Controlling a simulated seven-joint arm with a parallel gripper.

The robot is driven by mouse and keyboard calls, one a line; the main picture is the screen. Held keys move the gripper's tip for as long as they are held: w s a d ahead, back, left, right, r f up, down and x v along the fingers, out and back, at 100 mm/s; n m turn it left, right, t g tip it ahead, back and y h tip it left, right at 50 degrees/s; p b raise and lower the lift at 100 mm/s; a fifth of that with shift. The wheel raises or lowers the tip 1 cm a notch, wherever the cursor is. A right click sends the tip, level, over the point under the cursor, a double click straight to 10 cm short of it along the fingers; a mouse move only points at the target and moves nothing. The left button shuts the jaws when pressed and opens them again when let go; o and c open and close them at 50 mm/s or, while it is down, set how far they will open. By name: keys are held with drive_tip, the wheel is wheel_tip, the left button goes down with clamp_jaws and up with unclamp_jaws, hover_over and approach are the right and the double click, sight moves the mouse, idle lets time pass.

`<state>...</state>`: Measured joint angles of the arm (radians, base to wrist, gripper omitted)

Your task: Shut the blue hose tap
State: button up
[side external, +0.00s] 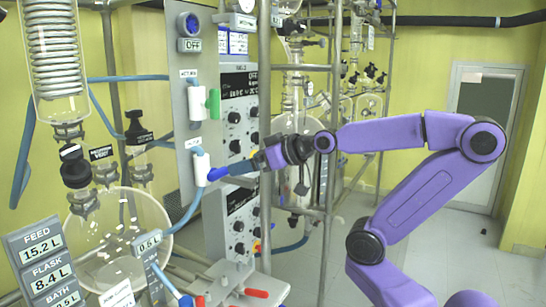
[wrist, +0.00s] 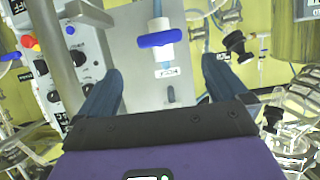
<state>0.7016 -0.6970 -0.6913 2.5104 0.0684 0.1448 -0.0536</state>
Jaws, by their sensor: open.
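The blue hose tap (side external: 217,174) sits on a white body (side external: 201,168) on the grey panel, with a blue hose below it. In the wrist view its blue handle (wrist: 156,40) lies crosswise to the hose, just ahead of the gap between my fingers. My gripper (wrist: 162,66) is open, with one dark blue finger on each side and nothing between them. In the side view my gripper (side external: 232,170) points left at the tap, its tips close to the handle. Whether they touch it is hard to tell.
A green tap (side external: 213,103) is above the blue one, its handle upright. A metal post (side external: 264,130) and a control box (side external: 239,112) stand close by. A glass flask (side external: 118,240) is at left. Red-handled clamps (side external: 256,293) sit below.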

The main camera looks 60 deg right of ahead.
drive_tip(key=v, duration=0.6)
drive_tip(key=shift+r, duration=0.1)
idle(0.5)
drive_tip(key=s+a+f+n+g+y, duration=0.4)
drive_tip(key=a+f+n+g, duration=0.25)
drive_tip(key=a+f, duration=0.4)
drive_tip(key=s+a+f+n+g+h, duration=0.3)
drive_tip(key=s+f+n+g, duration=0.3)
drive_tip(key=s+f, duration=0.3)
drive_tip(key=s+g, duration=0.1)
drive_tip(key=s, duration=0.2)
drive_tip(key=shift+s+a+f+h, duration=0.2)
drive_tip(key=shift+s+h, duration=0.1)
drive_tip(key=shift+s, duration=0.1)
drive_tip(key=shift+r, duration=0.1)
drive_tip(key=shift+c, duration=0.3)
